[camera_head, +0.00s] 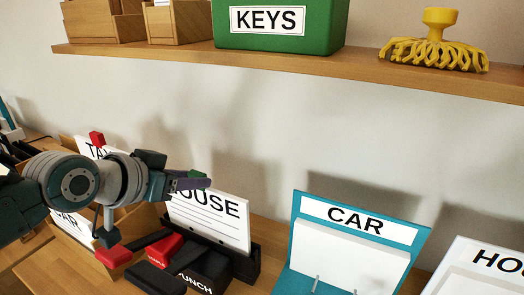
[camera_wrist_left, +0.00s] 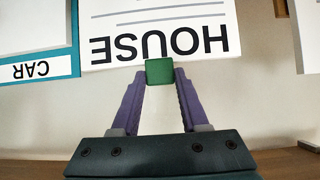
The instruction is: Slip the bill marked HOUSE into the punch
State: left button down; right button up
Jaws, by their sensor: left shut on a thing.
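The white bill marked HOUSE (camera_head: 212,220) stands upright at lower centre-left in the head view. It shows upside down in the left wrist view (camera_wrist_left: 160,22). My left gripper (camera_head: 190,182) is shut on the green tab (camera_wrist_left: 160,72) at the bill's top edge and covers the bill's upper left corner in the head view. The black punch (camera_head: 207,270), lettered PUNCH, is at the bill's lower edge. The bill's bottom is close to the punch's dark back part; I cannot tell whether it is in the slot. My right gripper is not in view.
A red and black stapler (camera_head: 165,250) lies just left of the punch. A wooden box (camera_head: 75,238) with bills stands behind my left arm. A teal CAR board (camera_head: 298,255) and a white board (camera_head: 485,265) stand to the right. A shelf (camera_head: 300,68) runs above.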

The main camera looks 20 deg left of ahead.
pick_arm(q)
jog(key=shift+f+b, duration=1.45)
jog(key=shift+f, duration=0.45)
grip_release()
jog(key=shift+r, duration=0.1)
notch_tip(320, 180, up, 8)
jog(key=p, duration=0.8)
send_over(198, 194)
jog(key=s, duration=0.2)
jog(key=shift+w, duration=0.15)
